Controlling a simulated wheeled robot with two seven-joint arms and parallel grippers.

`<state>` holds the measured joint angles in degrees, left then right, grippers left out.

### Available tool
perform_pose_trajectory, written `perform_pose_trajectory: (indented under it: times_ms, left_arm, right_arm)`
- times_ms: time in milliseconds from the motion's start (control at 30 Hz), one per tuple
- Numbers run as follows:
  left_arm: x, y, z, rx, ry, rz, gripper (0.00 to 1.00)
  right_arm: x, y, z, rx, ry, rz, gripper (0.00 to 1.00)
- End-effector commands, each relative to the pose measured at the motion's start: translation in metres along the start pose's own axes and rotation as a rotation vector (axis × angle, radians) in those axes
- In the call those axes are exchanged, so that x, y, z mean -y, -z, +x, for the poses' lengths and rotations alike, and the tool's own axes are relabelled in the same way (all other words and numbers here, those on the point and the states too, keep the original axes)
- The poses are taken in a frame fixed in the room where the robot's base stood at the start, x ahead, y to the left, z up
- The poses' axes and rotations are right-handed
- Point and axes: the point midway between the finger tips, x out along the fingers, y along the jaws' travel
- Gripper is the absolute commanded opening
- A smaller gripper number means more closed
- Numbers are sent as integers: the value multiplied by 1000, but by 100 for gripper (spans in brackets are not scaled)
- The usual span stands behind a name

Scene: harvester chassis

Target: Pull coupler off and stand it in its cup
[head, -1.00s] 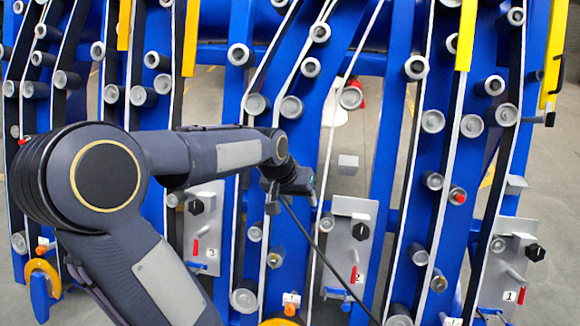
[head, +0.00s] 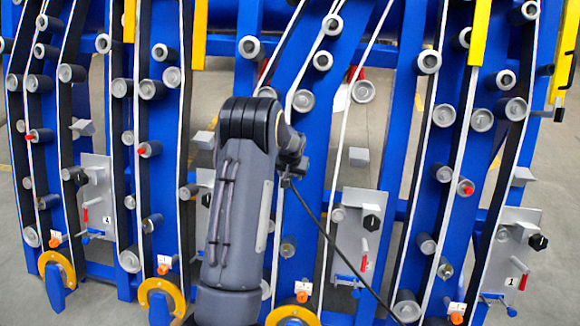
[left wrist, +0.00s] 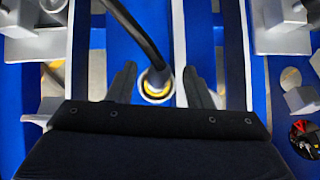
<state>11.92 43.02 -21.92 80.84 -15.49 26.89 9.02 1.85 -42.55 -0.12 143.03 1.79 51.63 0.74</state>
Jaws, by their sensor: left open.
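My left arm rises in the middle of the head view, and my left gripper (head: 291,166) is at its top, mostly hidden by the forearm. In the left wrist view the gripper (left wrist: 160,68) is open, with one dark finger on each side of the coupler (left wrist: 156,84). The coupler is a short round piece with a yellow ring, seated at the blue frame. A black hose (left wrist: 138,36) runs from it; in the head view the hose (head: 335,238) slants down to the right. Contact between fingers and coupler is not clear. I cannot pick out the cup. My right gripper is not in view.
Blue uprights with grey rollers (head: 362,91) and belts fill the head view. Grey plates with black knobs and red levers stand at left (head: 96,190), centre (head: 352,232) and right (head: 497,262). Yellow bars (head: 481,33) hang at the top. Yellow-rimmed wheels (head: 160,298) sit low.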

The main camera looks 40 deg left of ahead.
Motion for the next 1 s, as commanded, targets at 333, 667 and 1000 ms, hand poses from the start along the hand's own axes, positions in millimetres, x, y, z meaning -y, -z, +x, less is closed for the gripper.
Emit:
perform_pose_trajectory:
  times_ms: [333, 667, 1000]
  left_arm:
    - [0, 0, 18, 0, -1, 0, 46]
    - [0, 0, 18, 0, -1, 0, 23]
    - [0, 0, 16, -1, -1, 0, 0]
  right_arm:
    - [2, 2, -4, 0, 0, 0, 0]
    - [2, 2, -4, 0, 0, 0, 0]
    - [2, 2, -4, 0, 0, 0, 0]
